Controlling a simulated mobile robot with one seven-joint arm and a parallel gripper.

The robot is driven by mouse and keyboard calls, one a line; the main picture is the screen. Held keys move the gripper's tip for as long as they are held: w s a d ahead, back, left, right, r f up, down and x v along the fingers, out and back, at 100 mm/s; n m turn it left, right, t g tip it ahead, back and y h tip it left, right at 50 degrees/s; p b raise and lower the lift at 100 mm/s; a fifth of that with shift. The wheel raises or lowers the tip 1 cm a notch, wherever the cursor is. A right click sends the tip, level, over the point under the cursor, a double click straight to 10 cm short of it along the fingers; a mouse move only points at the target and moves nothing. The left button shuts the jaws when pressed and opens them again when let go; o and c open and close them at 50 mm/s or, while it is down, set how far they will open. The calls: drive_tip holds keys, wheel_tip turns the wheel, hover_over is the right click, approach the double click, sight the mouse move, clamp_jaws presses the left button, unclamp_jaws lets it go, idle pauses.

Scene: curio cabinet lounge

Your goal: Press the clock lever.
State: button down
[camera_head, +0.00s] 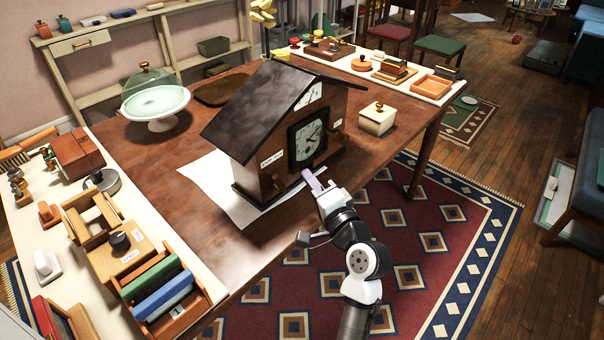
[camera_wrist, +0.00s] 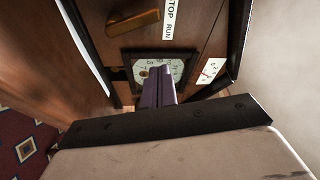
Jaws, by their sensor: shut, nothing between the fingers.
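A house-shaped wooden clock (camera_head: 262,110) with a dark sloping roof stands on a white sheet on the table. Its black-framed dial (camera_head: 306,139) faces my arm and also shows in the wrist view (camera_wrist: 148,73). A wooden lever (camera_head: 279,183) sits at the lower left of the front, below a small label (camera_head: 271,160). In the wrist view the lever (camera_wrist: 133,22) is beside the label reading STOP RUN (camera_wrist: 172,20). My gripper (camera_head: 310,177) is shut and empty, in front of the clock, right of the lever and apart from it. Its fingers (camera_wrist: 158,88) overlap the dial's lower part.
Another wooden piece (camera_head: 337,136) sticks out at the clock's right side. A glass-domed stand (camera_head: 156,98) is behind left, and a lidded cream box (camera_head: 377,119) is right. The left side table (camera_head: 118,196) is crowded. The table's front strip (camera_head: 238,255) is clear.

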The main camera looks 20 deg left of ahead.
drive_tip(key=b+v, duration=0.1)
drive_tip(key=v, duration=0.4)
drive_tip(key=shift+s+d, duration=0.15)
drive_tip(key=shift+s, duration=0.05)
